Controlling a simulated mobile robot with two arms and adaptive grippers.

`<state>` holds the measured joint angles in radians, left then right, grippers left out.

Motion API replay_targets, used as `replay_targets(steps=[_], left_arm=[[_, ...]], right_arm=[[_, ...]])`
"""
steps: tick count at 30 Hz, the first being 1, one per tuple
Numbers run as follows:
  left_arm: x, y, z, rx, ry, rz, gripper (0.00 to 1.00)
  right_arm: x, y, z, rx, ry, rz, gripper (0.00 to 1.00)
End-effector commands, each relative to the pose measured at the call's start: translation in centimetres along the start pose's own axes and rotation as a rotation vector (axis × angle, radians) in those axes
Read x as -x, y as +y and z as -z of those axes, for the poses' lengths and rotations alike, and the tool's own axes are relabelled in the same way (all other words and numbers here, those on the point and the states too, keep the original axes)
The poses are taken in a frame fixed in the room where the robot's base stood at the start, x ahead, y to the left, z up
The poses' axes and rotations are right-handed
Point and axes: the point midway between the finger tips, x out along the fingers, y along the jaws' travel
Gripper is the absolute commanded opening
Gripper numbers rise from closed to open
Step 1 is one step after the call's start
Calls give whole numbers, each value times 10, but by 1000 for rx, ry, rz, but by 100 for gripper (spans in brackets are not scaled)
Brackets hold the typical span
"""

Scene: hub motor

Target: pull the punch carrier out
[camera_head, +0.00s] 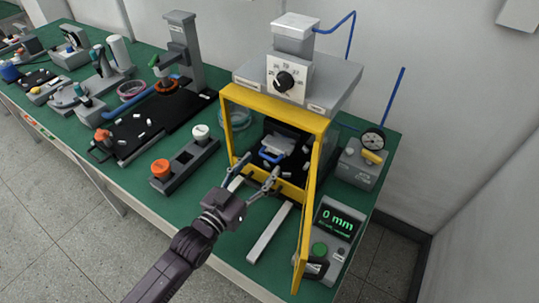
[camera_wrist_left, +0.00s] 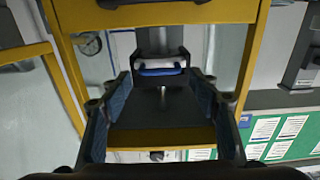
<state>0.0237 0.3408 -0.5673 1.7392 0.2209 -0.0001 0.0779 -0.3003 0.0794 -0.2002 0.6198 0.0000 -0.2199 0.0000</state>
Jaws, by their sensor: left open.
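The punch carrier (camera_head: 277,144) is a grey block with a blue handle (camera_head: 270,157) at its front. It sits inside the press, behind the yellow frame (camera_head: 272,98). In the left wrist view the blue handle (camera_wrist_left: 160,71) lies straight ahead, centred between the fingertips. My left gripper (camera_head: 255,173) is open and empty, at the front opening of the yellow frame, with its fingers pointing at the handle. A gap seems to remain between fingertips and handle. The wrist view also shows both fingers (camera_wrist_left: 160,84) spread apart. My right gripper is in neither view.
The yellow door (camera_head: 306,225) stands open on the right of the opening. A pale bar (camera_head: 270,233) extends forward from the press. A control box reading 0 mm (camera_head: 337,222) stands at right, and a box with orange and white buttons (camera_head: 184,164) at left.

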Motion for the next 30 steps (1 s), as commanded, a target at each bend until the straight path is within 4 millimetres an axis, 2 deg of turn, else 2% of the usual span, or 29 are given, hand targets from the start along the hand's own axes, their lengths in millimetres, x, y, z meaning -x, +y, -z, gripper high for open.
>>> replay_targets(steps=[3,9,19,30], left_arm=[[-20,1,3,0,2,-1,56],[-39,0,1,1,0,0,56],[-42,1,0,0,0,-1,56],[-42,1,0,1,0,-1,16]], right_arm=[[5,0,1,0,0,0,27],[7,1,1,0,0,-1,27],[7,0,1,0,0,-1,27],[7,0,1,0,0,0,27]])
